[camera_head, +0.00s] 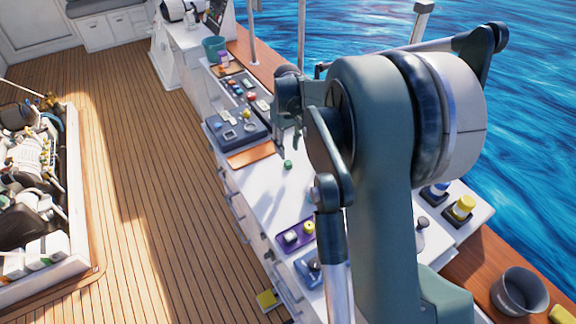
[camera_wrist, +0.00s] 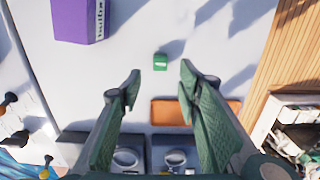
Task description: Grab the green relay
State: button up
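The green relay (camera_head: 288,164) is a small green block on the white counter (camera_head: 262,194), standing alone beside the orange mat. In the wrist view the green relay (camera_wrist: 160,62) lies on the pale surface, beyond the fingertips and roughly centred between them. My gripper (camera_wrist: 158,84) has its two green fingers spread wide with nothing between them. In the head view my gripper (camera_head: 287,142) hangs above the counter near the relay, its fingers pointing down. The relay is clear of both fingers, and none of it is hidden in the wrist view.
An orange mat (camera_head: 251,156) lies beside the relay, with a dark tray (camera_head: 236,131) of parts behind it. A purple box (camera_wrist: 75,20) stands upper left in the wrist view. A purple tray (camera_head: 291,236) sits nearer on the counter. The counter around the relay is bare.

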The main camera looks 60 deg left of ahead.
aim_at(288, 162)
jog(key=shift+f, duration=1.3)
jog(key=shift+f, duration=0.1)
jog(key=shift+d+f, duration=0.1)
jog(key=shift+f, duration=2.4)
jog(key=shift+c, duration=0.2)
jog(key=c, duration=0.9)
